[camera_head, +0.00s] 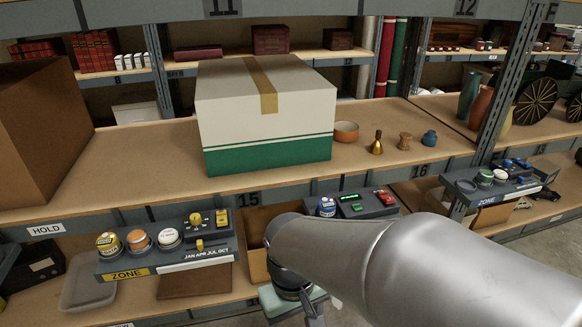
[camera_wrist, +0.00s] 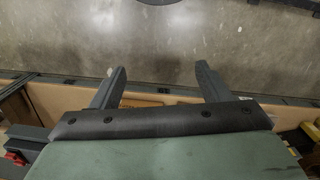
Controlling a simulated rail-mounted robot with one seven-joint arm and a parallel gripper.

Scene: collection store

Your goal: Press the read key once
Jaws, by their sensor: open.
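No key in the head view carries a label that I can read as "read", so I cannot tell which one it is. A dark console (camera_head: 366,212) on the shelf front has a lit green display (camera_head: 349,197), a small green key (camera_head: 357,208), a blue round piece (camera_head: 327,206) and a red part (camera_head: 386,198). My arm covers its lower front.
A yellow-labelled ZONE panel (camera_head: 165,262) with round pieces and yellow switches is at left; another ZONE panel (camera_head: 500,183) is at right. A large white and green box (camera_head: 265,115) stands on the shelf above. In the wrist view, grey floor (camera_wrist: 160,35) lies beyond the fingers.

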